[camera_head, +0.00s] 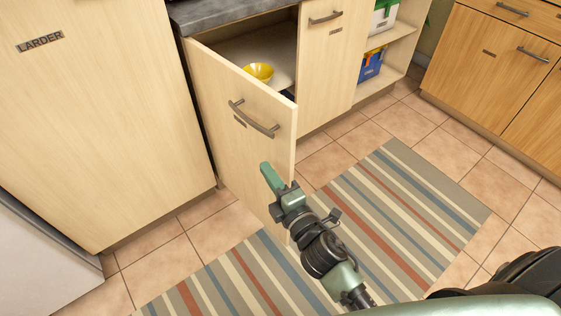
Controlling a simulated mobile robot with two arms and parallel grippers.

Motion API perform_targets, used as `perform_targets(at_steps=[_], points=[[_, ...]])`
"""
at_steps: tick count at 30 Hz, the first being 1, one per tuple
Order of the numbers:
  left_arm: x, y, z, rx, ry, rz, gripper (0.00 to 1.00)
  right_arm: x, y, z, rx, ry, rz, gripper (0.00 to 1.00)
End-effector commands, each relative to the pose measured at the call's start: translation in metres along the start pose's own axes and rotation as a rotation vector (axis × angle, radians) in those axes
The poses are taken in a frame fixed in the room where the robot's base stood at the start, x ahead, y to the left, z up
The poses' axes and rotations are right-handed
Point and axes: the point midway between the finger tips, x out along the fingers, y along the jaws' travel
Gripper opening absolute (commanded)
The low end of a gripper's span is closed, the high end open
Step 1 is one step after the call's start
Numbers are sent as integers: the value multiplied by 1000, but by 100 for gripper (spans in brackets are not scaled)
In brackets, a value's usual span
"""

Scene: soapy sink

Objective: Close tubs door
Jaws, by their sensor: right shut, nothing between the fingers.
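The tubs door (235,150) is a pale wooden cabinet door with a grey bar handle (253,119) and a small dark label. It stands open, swung out from its left side. Behind it the cabinet inside (262,49) shows, with a yellow bowl (258,72) on a shelf. My right gripper (267,172) is shut and empty, in front of the door's lower part near its free edge and below the handle. I cannot tell if it touches the door. My left gripper is not in view.
A tall larder cabinet (100,120) stands at the left. A closed cabinet door (328,60) and open shelves with a blue box (371,65) are to the right. A striped rug (400,200) lies on the tiled floor, and wooden drawers (500,60) stand at the far right.

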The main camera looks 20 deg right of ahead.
Motion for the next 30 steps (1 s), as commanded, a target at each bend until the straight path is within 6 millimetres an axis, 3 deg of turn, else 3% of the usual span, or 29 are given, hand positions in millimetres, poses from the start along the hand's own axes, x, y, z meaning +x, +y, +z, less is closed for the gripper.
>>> perform_targets(at_steps=[9,24,30], points=[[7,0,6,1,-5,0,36,12,-1,35,-2,0,-1,0],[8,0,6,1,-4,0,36,12,-1,41,-1,3,-1,0],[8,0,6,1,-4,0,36,15,0,55,-6,33,-1,0]])
